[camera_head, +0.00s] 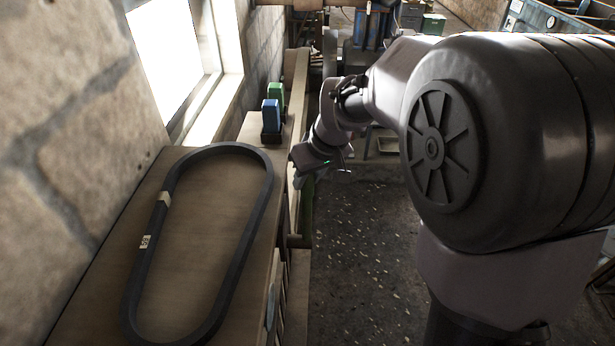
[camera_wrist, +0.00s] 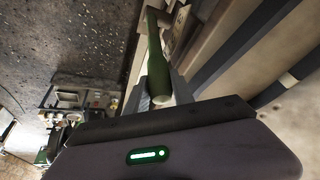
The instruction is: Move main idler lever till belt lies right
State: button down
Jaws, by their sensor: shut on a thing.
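A green lever handle (camera_wrist: 159,72) stands between the two fingers of my gripper (camera_wrist: 160,92) in the wrist view. My gripper is shut on it near its rounded, paler end. In the head view my gripper (camera_head: 304,168) is beside the bench's right edge, and part of the green lever (camera_head: 306,207) shows below it. A dark belt loop (camera_head: 262,215) with pale marks lies as a long oval on the wooden bench. A dark strip of belt with a pale band (camera_wrist: 288,80) also shows in the wrist view. The lever's pivot and any idler pulley are not clearly visible.
The wooden bench (camera_head: 200,225) runs along the stone wall (camera_head: 60,110) under a bright window. A blue block (camera_head: 271,116) and a green block (camera_head: 276,94) stand at its far end. Speckled floor (camera_head: 365,255) lies open to the bench's right.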

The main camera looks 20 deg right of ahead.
dwell(0.4)
jog(key=shift+s+a+f+b, duration=0.1)
jog(key=shift+s+f+b, duration=0.15)
jog(key=shift+b, duration=0.5)
jog(key=s+b, duration=0.1)
jog(key=s+t+b, duration=0.1)
jog(key=b, duration=0.1)
jog(key=s+a+t+b, duration=0.1)
jog(key=b, duration=0.1)
jog(key=shift+s+a+r+h, duration=0.1)
jog(key=shift+s+r+h, duration=0.2)
jog(key=shift+s, duration=0.1)
jog(key=c, duration=1.1)
grip_release()
